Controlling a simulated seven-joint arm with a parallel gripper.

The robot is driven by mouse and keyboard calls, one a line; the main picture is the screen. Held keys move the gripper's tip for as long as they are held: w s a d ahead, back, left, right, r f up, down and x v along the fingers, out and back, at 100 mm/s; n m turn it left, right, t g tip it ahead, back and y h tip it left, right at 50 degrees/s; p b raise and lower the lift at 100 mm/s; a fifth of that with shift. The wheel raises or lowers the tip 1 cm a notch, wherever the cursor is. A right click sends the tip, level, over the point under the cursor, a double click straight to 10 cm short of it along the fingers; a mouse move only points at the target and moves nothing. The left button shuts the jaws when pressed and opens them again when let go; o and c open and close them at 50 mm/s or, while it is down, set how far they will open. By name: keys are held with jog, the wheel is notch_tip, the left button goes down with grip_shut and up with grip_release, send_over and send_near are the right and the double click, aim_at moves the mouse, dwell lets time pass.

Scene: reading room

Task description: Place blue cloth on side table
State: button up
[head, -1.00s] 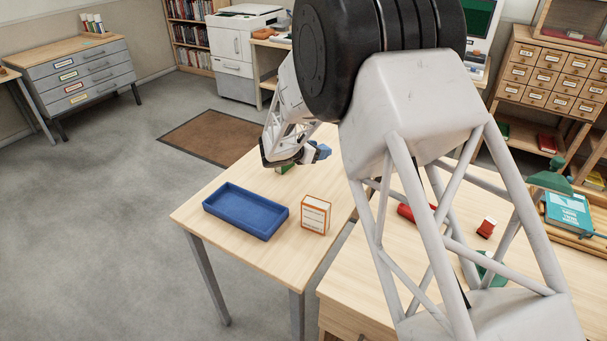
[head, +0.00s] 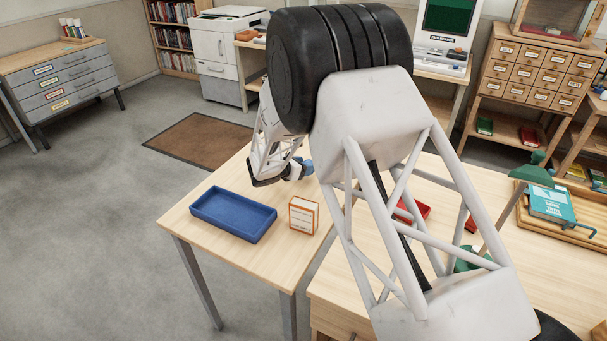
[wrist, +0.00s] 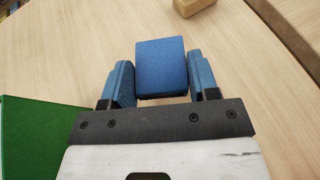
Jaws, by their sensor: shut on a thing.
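The blue cloth (wrist: 161,64) shows in the wrist view as a folded, flat-topped block between the two blue fingers. My gripper (wrist: 161,82) is shut on it. In the head view my gripper (head: 303,169) is over the far part of the left light-wood table (head: 184,219), which looks like the side table. The cloth is hard to tell from the blue fingers there. In the wrist view bare wood lies below the cloth; I cannot tell how high above it the cloth is.
A blue tray (head: 233,214) and an orange-and-white box (head: 303,214) stand on the same table. A green flat thing (wrist: 35,135) is left of my gripper in the wrist view, and a wooden block (wrist: 194,6) lies beyond. The right desk holds a red tray (head: 414,211) and a teal book (head: 551,204).

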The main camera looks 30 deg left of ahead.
jog(key=shift+f, duration=1.7)
jog(key=o, duration=0.9)
jog(key=shift+f, duration=0.1)
jog(key=v, duration=1.2)
jog(key=shift+a, duration=0.1)
